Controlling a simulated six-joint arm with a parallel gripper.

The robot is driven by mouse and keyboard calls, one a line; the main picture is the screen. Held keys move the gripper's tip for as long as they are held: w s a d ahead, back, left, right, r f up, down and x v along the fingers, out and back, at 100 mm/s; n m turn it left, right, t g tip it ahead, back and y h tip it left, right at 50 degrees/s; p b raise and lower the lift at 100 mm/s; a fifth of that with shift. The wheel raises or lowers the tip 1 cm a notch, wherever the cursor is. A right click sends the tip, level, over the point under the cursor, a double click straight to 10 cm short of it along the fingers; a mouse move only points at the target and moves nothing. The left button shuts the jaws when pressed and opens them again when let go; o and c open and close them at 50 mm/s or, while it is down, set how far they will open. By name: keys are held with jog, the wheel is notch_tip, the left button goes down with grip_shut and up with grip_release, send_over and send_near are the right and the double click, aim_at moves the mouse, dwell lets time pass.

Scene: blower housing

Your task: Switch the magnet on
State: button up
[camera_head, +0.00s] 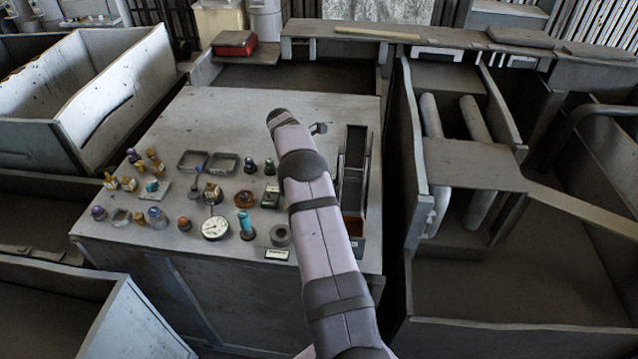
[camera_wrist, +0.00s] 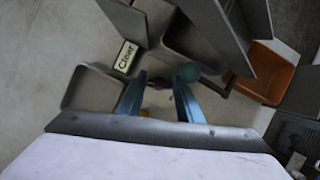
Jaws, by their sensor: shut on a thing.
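In the wrist view, my gripper (camera_wrist: 158,80) has its two blue fingers closed on a small dark thing (camera_wrist: 158,84), which I cannot identify for sure. A round teal part (camera_wrist: 188,72) shows by the right fingertip; I cannot tell if it touches. In the head view, my arm hides the gripper. A small dark piece (camera_head: 318,128) shows just right of the arm's far end. I cannot clearly make out the magnet or its switch. A dial gauge (camera_head: 215,228) with a white face lies left of my arm, among small parts.
Dark upright bins (camera_head: 354,160) stand right of my arm. The grey tabletop (camera_head: 200,120) is clear at its back left.

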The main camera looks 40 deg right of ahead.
jog(key=shift+w+d+m+g, duration=0.1)
jog(key=shift+m+g, duration=0.3)
jog(key=shift+m, duration=0.6)
jog(key=shift+r+m+y+b, duration=0.1)
jog(key=shift+m+y+b, duration=0.2)
jog(key=shift+m, duration=0.2)
jog(key=o, duration=1.1)
jog(key=shift+n, duration=0.4)
jog(key=shift+n, duration=0.5)
